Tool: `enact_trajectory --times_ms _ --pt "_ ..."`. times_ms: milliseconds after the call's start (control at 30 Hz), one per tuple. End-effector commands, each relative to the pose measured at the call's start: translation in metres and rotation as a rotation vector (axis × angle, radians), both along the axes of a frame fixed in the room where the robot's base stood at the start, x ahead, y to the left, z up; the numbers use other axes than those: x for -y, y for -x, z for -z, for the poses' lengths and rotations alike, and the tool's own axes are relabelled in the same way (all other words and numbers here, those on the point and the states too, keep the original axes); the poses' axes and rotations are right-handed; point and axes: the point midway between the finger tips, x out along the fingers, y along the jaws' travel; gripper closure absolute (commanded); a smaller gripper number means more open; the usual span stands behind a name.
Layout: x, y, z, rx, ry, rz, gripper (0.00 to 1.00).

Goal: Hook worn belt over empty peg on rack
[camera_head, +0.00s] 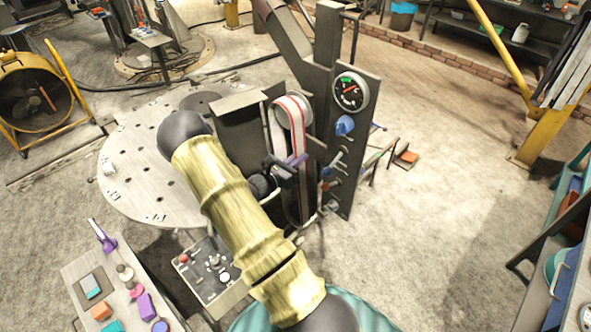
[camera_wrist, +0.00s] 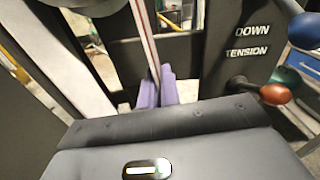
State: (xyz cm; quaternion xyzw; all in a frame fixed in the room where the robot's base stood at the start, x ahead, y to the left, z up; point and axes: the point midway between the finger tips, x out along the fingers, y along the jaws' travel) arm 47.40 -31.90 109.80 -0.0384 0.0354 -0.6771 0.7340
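The worn belt (camera_head: 303,145), white with a red stripe, runs around the upper pulley (camera_head: 293,111) of the grinder and down its front. The belt also shows almost edge-on in the wrist view (camera_wrist: 146,35). My gripper (camera_head: 298,161) is at the belt below the upper pulley. In the wrist view its two purple fingers (camera_wrist: 158,92) are close together, with the belt's edge passing between them; they look shut on it. Long strips hang at a yellow-post rack (camera_head: 548,125) at the right edge; I cannot make out an empty peg there.
The grinder's panel (camera_head: 349,115) carries a gauge, a blue knob and levers close to my gripper. In the wrist view a red-brown knob (camera_wrist: 276,94) sits under the TENSION label. A small table (camera_head: 120,290) with coloured blocks stands lower left. Floor between grinder and rack is open.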

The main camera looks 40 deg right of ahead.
Motion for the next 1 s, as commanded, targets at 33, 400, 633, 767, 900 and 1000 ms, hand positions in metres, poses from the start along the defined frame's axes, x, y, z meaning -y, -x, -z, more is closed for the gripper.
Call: enact_trajectory --times_ms 33,400,633,767,900,1000 --pt "-0.002 0.000 0.000 0.000 0.001 -0.001 1.00" --pt "-0.014 0.001 0.000 0.000 0.000 0.000 1.00" --pt "-0.021 0.001 0.000 0.000 0.000 -0.001 1.00" --pt "-0.025 0.002 0.000 0.000 0.000 -0.001 1.00" --pt "-0.030 0.002 0.000 0.000 0.000 0.000 1.00" --pt "-0.033 0.003 0.000 0.000 0.000 -0.001 1.00"
